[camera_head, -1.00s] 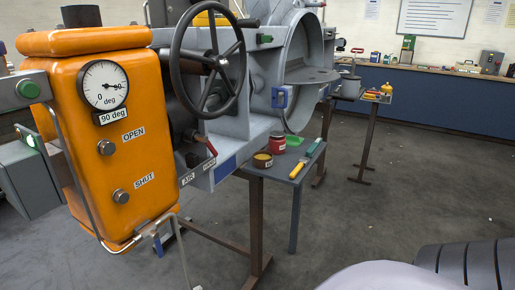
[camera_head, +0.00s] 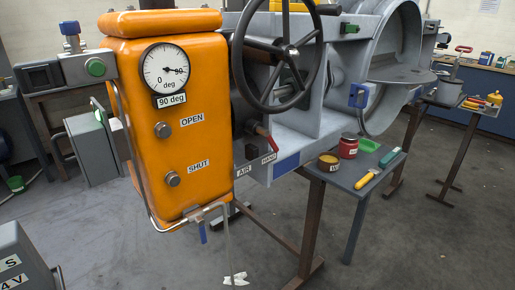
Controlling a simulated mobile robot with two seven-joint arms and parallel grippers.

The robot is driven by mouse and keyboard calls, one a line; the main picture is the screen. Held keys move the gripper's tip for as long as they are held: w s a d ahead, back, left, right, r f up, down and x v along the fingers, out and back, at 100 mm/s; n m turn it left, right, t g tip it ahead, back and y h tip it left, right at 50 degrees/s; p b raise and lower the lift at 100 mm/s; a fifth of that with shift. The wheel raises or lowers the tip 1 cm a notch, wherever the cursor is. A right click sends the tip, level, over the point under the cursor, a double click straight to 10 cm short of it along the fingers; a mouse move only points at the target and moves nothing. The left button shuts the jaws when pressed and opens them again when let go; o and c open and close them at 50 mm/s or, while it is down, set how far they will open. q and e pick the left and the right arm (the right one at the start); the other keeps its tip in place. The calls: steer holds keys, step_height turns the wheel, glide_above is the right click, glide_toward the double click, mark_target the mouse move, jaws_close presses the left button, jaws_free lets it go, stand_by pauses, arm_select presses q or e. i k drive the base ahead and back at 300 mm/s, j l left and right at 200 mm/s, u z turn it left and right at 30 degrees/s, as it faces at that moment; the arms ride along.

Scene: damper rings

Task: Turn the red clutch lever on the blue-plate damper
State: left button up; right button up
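The red clutch lever (camera_head: 268,139) is on the grey damper housing, just right of the orange actuator box (camera_head: 185,110) and below the large dark handwheel (camera_head: 316,48). Its red arm slants down to the right, with its lower end just above the HAND label (camera_head: 269,158). The AIR label (camera_head: 243,170) is farther left. The blue plate (camera_head: 287,164) is on the housing's lower edge, right of the labels. The dial (camera_head: 166,70) has its needle near 90. Neither of my grippers is in view.
A small table (camera_head: 345,181) holds a brown tin (camera_head: 329,162), a red jar (camera_head: 348,147) and a yellow-handled tool (camera_head: 368,177). A thin pipe (camera_head: 229,245) hangs below the orange box. A grey cabinet (camera_head: 22,258) is at lower left. The floor at lower right is clear.

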mark_target(262, 131)
steer(key=i+z, duration=0.15)
steer(key=l+u, duration=0.15)
steer(key=u, duration=0.5)
steer(key=l+u, duration=0.25)
steer(key=i+l+u, duration=0.1)
steer(key=l+u, duration=0.2)
steer(key=l, duration=0.15)
steer(key=l+u, duration=0.2)
steer(key=l, duration=0.6)
steer(key=k+l+u, duration=0.1)
steer(key=l+u, duration=0.15)
steer(key=l, duration=0.55)
steer(key=k+l, duration=0.1)
steer(key=l, duration=0.7)
steer(key=k+l, duration=0.1)
steer(key=l, duration=0.7)
steer(key=i+u, duration=0.05)
